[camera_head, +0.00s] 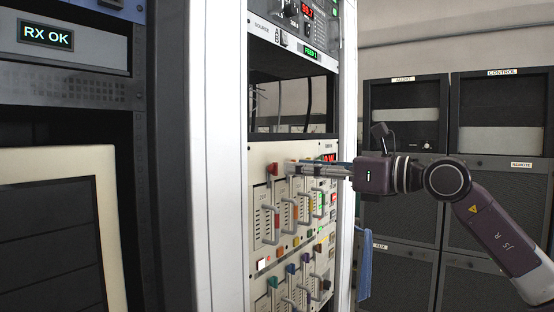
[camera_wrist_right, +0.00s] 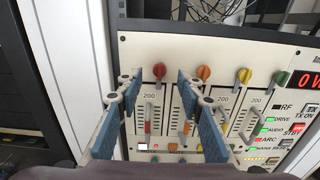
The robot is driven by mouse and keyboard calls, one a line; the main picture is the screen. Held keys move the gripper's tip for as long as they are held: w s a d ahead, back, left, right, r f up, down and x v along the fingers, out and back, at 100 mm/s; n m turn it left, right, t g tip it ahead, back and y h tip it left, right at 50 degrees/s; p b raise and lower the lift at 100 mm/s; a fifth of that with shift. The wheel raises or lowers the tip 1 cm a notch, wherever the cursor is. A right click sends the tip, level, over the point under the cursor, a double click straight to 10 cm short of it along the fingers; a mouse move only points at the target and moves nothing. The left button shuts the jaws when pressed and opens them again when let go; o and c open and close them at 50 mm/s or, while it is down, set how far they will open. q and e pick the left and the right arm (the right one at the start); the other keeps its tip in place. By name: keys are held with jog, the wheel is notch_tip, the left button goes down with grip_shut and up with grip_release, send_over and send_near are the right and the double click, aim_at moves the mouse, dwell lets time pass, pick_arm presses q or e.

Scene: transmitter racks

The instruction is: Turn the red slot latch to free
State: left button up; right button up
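The red slot latch (camera_head: 272,169) is a small red knob at the top left of a cream slot panel (camera_head: 262,150) in the white-framed rack. It points upward in the head view. In the right wrist view, the red latch (camera_wrist_right: 159,71) shows between the two blue-padded fingers of my right gripper (camera_wrist_right: 156,84). The fingers are spread apart with a gap on each side of the latch. In the head view, my right gripper (camera_head: 294,168) reaches in from the right, close to the panel face. I cannot tell any contact. My left gripper is not in view.
An orange latch (camera_wrist_right: 204,73) and a yellow latch (camera_wrist_right: 244,75) stand to the right of the red one; the right finger is close to the orange one. Handles, indicator strips and lit buttons are below. Black racks (camera_head: 400,160) stand behind my right arm.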

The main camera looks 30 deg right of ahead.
aim_at(273, 175)
jog(key=p+x, duration=0.3)
jog(key=x, duration=0.2)
jog(key=shift+w+a+p, duration=0.15)
jog(key=shift+w+p, duration=0.15)
jog(key=shift+w, duration=0.1)
jog(key=shift+c, duration=0.3)
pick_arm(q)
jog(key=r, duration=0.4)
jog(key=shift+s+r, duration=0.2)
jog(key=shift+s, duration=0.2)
pick_arm(e)
grip_shut()
